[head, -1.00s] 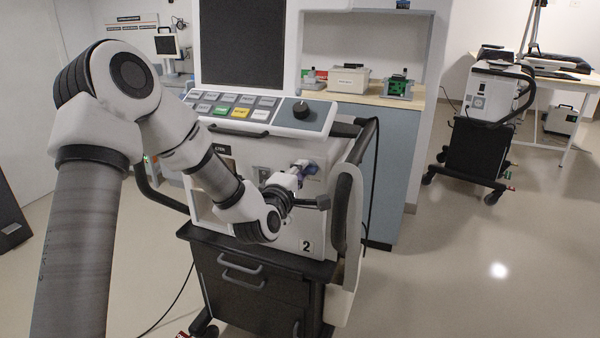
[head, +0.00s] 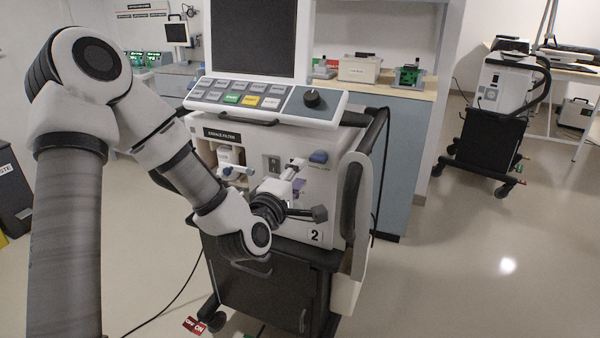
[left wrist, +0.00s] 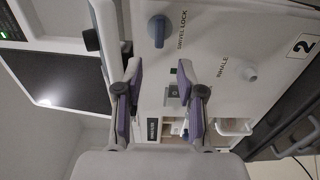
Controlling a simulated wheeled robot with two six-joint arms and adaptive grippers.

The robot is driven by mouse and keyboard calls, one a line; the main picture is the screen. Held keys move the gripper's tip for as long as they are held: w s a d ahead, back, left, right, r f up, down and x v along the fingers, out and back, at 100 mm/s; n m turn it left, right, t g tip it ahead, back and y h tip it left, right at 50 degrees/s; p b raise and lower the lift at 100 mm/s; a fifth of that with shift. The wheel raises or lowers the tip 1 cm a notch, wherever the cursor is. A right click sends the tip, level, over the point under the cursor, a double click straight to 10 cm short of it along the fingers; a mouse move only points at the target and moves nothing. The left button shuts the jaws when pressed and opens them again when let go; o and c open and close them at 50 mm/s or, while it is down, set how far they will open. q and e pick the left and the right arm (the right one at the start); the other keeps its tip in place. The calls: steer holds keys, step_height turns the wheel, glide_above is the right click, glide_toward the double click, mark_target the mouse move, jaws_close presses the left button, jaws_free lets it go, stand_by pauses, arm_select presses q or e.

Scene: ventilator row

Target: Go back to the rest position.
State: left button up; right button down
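My left gripper (head: 296,172) is in front of the white ventilator numbered 2 (head: 338,190). In the left wrist view the two purple-padded fingers of this gripper (left wrist: 158,68) are spread apart with nothing held between them. The blue swivel lock knob (head: 318,157) on the ventilator's front panel is clear of the fingers; it also shows in the left wrist view (left wrist: 159,27). My right gripper is not in view.
The exhale filter bay (head: 232,155) is open at the panel's left. A dark drawer cart (head: 262,290) carries the ventilator. A counter (head: 380,90) stands behind, and another wheeled machine (head: 490,120) at the right. The floor at the right is clear.

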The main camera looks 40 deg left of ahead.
arm_select(q)
steer(key=shift+f, duration=0.1)
steer(key=s+d+f+m+g+h, duration=0.1)
steer(key=s+d+f+m+g, duration=0.15)
steer(key=f, duration=0.65)
steer(key=s+d+f+m+g+h, duration=0.1)
steer(key=s+d+f+g, duration=0.15)
steer(key=f, duration=0.55)
steer(key=s+d+f+m+g+h, duration=0.1)
steer(key=d+f+m+g, duration=0.15)
steer(key=f, duration=0.65)
steer(key=s+d+f+m+g, duration=0.3)
steer(key=s+d+f+m, duration=0.1)
steer(key=s+f, duration=0.5)
steer(key=s+d+f+m+g+h, duration=0.1)
steer(key=s+f+m+g, duration=0.3)
steer(key=s, duration=0.4)
steer(key=s+d+f+m+g, duration=0.1)
steer(key=s+f+m+g, duration=0.15)
steer(key=s+m, duration=0.45)
step_height(320, 180, up, 17)
steer(key=p, duration=1.7)
steer(key=shift+d+n+g+p, duration=0.15)
steer(key=shift+n+g+p, duration=0.15)
steer(key=shift+p, duration=0.05)
steer(key=shift+r, duration=0.15)
